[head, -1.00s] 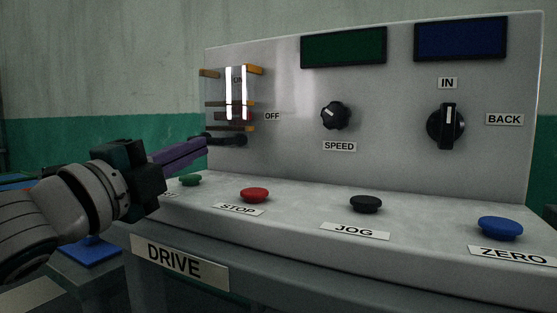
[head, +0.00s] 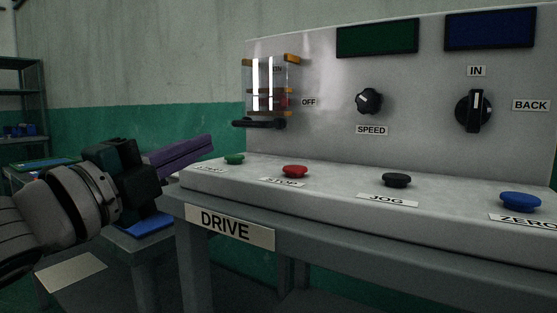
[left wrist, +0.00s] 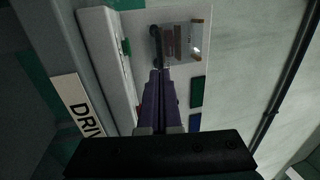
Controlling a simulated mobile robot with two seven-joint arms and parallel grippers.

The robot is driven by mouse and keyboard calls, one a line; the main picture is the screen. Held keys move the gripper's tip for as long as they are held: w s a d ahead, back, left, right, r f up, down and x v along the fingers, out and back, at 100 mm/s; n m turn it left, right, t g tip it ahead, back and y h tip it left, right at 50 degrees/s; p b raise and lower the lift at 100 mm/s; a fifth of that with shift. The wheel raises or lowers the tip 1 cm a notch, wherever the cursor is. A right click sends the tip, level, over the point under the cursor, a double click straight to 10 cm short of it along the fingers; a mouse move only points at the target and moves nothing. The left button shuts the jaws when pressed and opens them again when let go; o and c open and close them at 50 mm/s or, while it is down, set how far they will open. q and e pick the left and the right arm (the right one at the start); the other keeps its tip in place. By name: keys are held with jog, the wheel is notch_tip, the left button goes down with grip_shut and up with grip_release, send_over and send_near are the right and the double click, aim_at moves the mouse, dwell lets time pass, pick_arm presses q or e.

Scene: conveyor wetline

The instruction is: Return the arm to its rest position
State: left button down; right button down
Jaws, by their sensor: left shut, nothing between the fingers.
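My left gripper (head: 212,139) has purple fingers and is shut with nothing between them. In the head view it is at the left of the control console, in front of the backboard, a little above the green button (head: 233,160) and left of the clear-covered switch box (head: 270,88). The black handle (head: 258,123) under that box is apart from the fingertips. In the left wrist view the closed fingers (left wrist: 157,80) point toward the switch box (left wrist: 184,42). My right gripper is in neither view.
The console (head: 330,180) carries a red STOP button (head: 295,172), a black JOG button (head: 396,180), a blue ZERO button (head: 520,201), a SPEED knob (head: 368,101) and an IN/BACK selector (head: 474,110). A DRIVE plate (head: 228,227) is on its front. Shelving (head: 22,98) stands far left.

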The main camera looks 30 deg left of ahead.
pick_arm(q)
jog(key=s+d+n+g+y+p, duration=0.1)
jog(key=s+d+n+g+p, duration=0.5)
jog(key=s+n+g+p, duration=0.45)
jog(key=s+d+n+g+p, duration=0.5)
jog(key=s+n+g+p, duration=0.15)
jog(key=s+p, duration=0.65)
notch_tip(320, 180, up, 35)
jog(key=p, duration=3.5)
jog(key=shift+a, duration=0.1)
